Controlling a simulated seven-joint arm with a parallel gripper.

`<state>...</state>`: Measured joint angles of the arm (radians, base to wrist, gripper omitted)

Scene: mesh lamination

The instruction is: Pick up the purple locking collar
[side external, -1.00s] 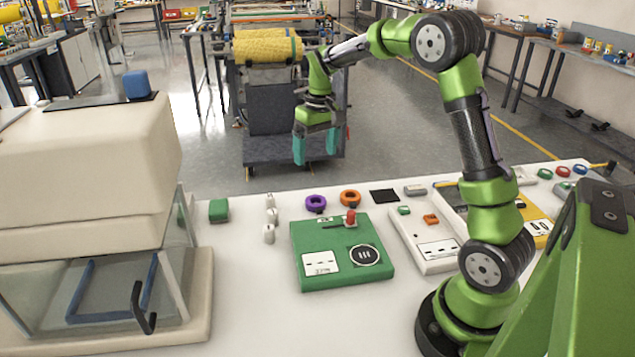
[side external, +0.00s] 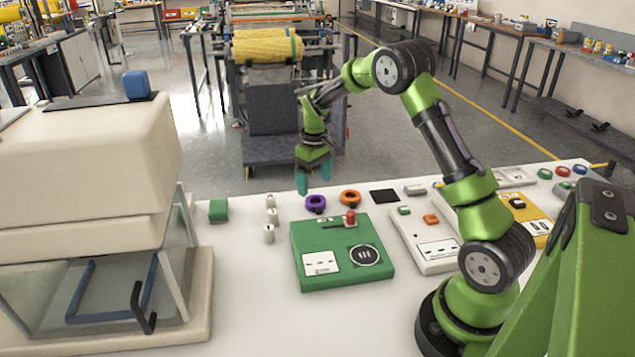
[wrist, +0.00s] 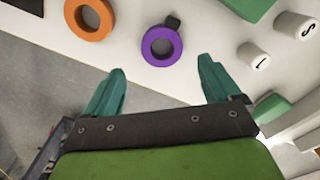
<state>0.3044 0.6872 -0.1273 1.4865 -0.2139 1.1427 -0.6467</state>
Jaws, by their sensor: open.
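The purple locking collar (side external: 316,204) is a ring lying flat on the white table near its far edge, just left of an orange ring (side external: 349,198). A small dark block sits at its rim in the wrist view. My gripper (side external: 313,190) has teal fingers and hangs above the table's far edge, close to the collar in the side view. In the wrist view the collar (wrist: 162,46) lies ahead of and between the open fingertips (wrist: 162,80), clear of them. Nothing is between the fingers.
A green box (side external: 342,250) with a red knob stands in front of the collar. White numbered cylinders (side external: 269,216) and a green block (side external: 218,210) stand to the left. A black flat pad (side external: 384,196) lies right of the orange ring.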

